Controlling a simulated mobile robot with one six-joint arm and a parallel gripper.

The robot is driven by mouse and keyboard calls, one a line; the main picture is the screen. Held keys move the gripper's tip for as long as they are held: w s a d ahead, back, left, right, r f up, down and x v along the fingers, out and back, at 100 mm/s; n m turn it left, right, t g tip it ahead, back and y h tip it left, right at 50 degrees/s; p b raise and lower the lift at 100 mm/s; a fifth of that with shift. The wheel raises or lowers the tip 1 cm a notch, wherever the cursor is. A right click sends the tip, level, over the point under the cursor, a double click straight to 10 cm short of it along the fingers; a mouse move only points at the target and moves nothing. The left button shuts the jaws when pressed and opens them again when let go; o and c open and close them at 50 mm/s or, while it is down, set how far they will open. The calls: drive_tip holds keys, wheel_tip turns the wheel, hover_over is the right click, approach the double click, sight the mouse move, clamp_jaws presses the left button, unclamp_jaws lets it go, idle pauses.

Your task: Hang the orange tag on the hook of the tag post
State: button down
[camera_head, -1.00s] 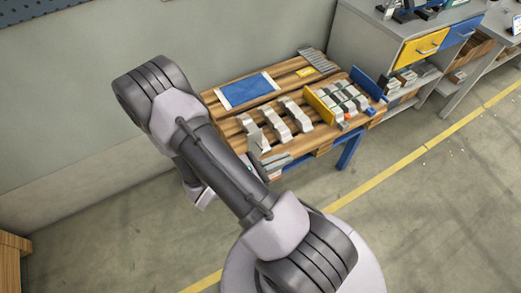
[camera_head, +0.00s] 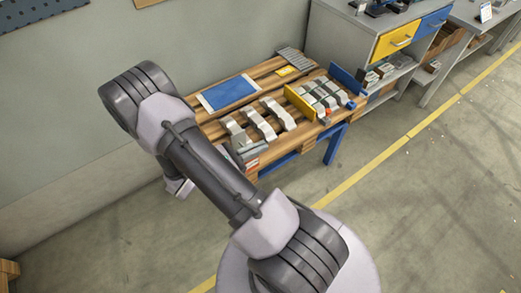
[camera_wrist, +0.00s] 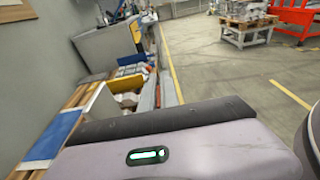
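In the head view a small orange piece (camera_head: 327,112) sits at the front edge of the pallet table, below the yellow divider. It is too small to confirm as the tag. A small red patch (camera_head: 251,163) shows at the table's near left corner, close to my arm. I cannot make out the tag post or its hook. My gripper is mostly hidden behind my arm in the head view. In the wrist view its pale housing with a green light fills the bottom, with narrow grey parts (camera_wrist: 158,91) beyond. Whether it holds anything is unclear.
The wooden pallet table (camera_head: 215,131) carries a blue mat (camera_head: 229,92), several silver ingots (camera_head: 268,119) and a yellow divider (camera_head: 299,103). A grey workbench (camera_head: 335,40) stands behind it at right. The floor (camera_head: 420,200) in front is open.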

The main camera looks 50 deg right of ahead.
drive_tip(key=shift+w+r, duration=0.25)
drive_tip(key=shift+w, duration=0.6)
idle(0.3)
drive_tip(key=shift+w+d+f, duration=0.25)
drive_tip(key=shift+w+f, duration=0.05)
drive_tip(key=shift+w, duration=0.3)
drive_tip(key=shift+s+f, duration=0.1)
drive_tip(key=shift+w+f, duration=0.1)
drive_tip(key=shift+w, duration=0.25)
idle(0.7)
drive_tip(key=shift+d, duration=0.1)
